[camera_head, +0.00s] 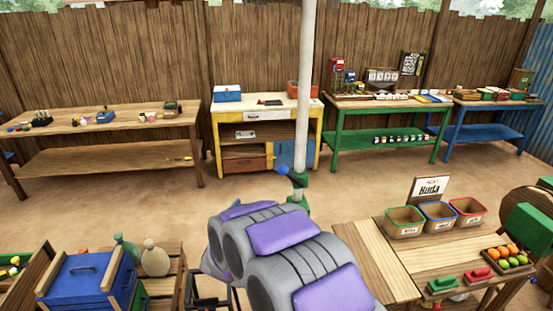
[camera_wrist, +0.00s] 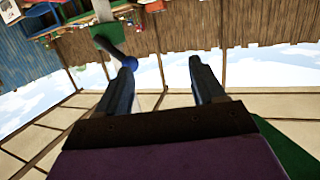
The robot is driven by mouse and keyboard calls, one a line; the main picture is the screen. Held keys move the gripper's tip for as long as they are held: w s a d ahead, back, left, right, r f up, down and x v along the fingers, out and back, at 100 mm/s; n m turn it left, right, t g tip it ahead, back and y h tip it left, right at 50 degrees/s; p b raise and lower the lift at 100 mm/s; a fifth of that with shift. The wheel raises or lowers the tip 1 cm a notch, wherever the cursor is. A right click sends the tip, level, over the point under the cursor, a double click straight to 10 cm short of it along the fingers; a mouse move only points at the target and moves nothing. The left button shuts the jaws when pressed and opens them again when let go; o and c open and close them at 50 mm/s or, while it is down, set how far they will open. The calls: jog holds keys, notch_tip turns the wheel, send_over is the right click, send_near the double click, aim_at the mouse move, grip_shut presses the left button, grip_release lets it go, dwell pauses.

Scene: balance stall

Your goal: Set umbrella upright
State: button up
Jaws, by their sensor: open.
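A pale pole (camera_head: 306,90) with a green collar (camera_head: 298,181) rises out of the top of the head view; it looks like the umbrella's pole. It looks close to vertical, but I cannot tell its exact tilt. A blue knob (camera_head: 283,170) on a short lever sits at the collar. In the wrist view, which looks upside down, beige panels with dark ribs (camera_wrist: 60,132) look like the canopy. My gripper (camera_wrist: 162,62) is open, with nothing seen between its fingers. The blue knob (camera_wrist: 130,63) appears at the left fingertip; contact is unclear. My arm hides the pole's foot.
A wooden table (camera_head: 365,255) with several bins stands at right front. A yellow cabinet (camera_head: 265,115) and a green table (camera_head: 385,125) line the fence. Dirt floor (camera_head: 130,210) is clear between.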

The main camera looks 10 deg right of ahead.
jog(key=d+r+m+h+p, duration=0.1)
jog(key=d+r+h+p, duration=0.2)
jog(key=d, duration=0.4)
jog(key=h, duration=0.1)
send_near(285, 173)
jog(key=w+a, duration=0.1)
jog(key=w, duration=0.3)
jog(key=shift+t, duration=0.4)
jog(key=w+d, duration=0.1)
jog(key=d, duration=0.1)
jog(key=w+d, duration=0.4)
jog(key=shift+w+f, duration=0.15)
jog(key=shift+f, duration=0.25)
jog(key=shift+w, duration=0.3)
jog(key=shift+w+a, duration=0.25)
jog(key=shift+a, duration=0.1)
jog(key=shift+w+a, duration=0.1)
jog(key=shift+a, duration=0.55)
jog(key=shift+d, duration=0.55)
jog(key=shift+c, duration=0.4)
jog(key=shift+d, duration=0.5)
jog(key=c, duration=0.3)
jog(key=shift+a, duration=0.5)
jog(key=c, duration=0.6)
grip_shut()
jog(key=shift+d, duration=0.15)
